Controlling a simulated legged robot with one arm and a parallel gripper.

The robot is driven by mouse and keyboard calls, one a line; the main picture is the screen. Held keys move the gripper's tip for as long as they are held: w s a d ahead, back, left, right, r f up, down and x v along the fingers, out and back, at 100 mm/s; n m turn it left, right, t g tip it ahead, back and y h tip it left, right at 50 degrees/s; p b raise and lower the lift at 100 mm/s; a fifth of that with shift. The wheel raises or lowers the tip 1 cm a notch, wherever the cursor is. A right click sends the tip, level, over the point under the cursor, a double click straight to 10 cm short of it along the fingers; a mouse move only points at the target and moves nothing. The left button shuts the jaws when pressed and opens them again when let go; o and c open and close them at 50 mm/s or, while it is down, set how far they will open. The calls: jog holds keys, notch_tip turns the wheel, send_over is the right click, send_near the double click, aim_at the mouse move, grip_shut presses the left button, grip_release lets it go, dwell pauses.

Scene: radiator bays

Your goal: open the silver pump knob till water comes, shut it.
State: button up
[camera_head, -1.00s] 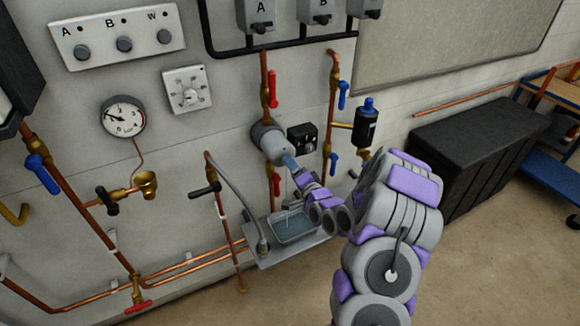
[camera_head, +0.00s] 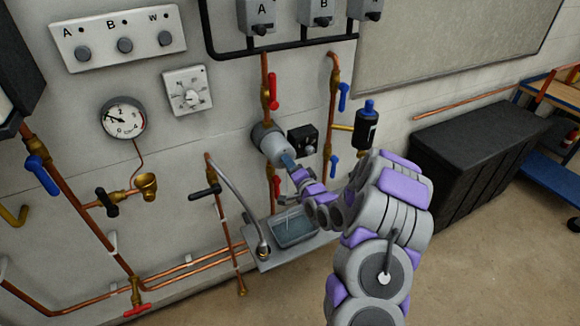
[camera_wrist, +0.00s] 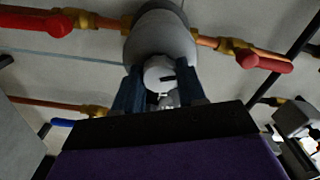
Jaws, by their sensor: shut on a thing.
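The grey pump (camera_head: 268,138) sticks out from the wall between the red-handled pipe valves. Its silver knob (camera_wrist: 160,73), with a small dark mark, faces me in the wrist view. My gripper (camera_head: 287,161) is at the front of the pump, and its blue fingers stand on either side of the knob. The fingers are shut on it. A small tray (camera_head: 294,228) with bluish water sits below the pump. A thin pale line shows between pump and tray, but I cannot tell for certain whether water is running.
A red lever (camera_head: 273,91) is above the pump and a blue lever (camera_head: 343,97) is to the right. A black bottle (camera_head: 366,127) hangs right of my gripper. A grey hose (camera_head: 236,196) bends toward the tray's left. A dark chest (camera_head: 480,155) stands at the right.

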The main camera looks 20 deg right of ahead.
jog(key=shift+f, duration=0.15)
jog(key=c, duration=0.4)
jog(key=shift+o, duration=0.2)
jog(key=shift+s+n, duration=0.1)
jog(key=shift+n, duration=0.3)
jog(key=n+p, duration=0.1)
jog(key=n, duration=0.4)
jog(key=shift+f+n+p, duration=0.15)
jog(key=shift+n+p, duration=0.15)
jog(key=shift+p, duration=0.1)
jog(key=n, duration=0.3)
jog(key=shift+n, duration=0.3)
jog(key=shift+n+b, duration=0.3)
jog(key=shift+n, duration=1.5)
jog(key=shift+r, duration=0.25)
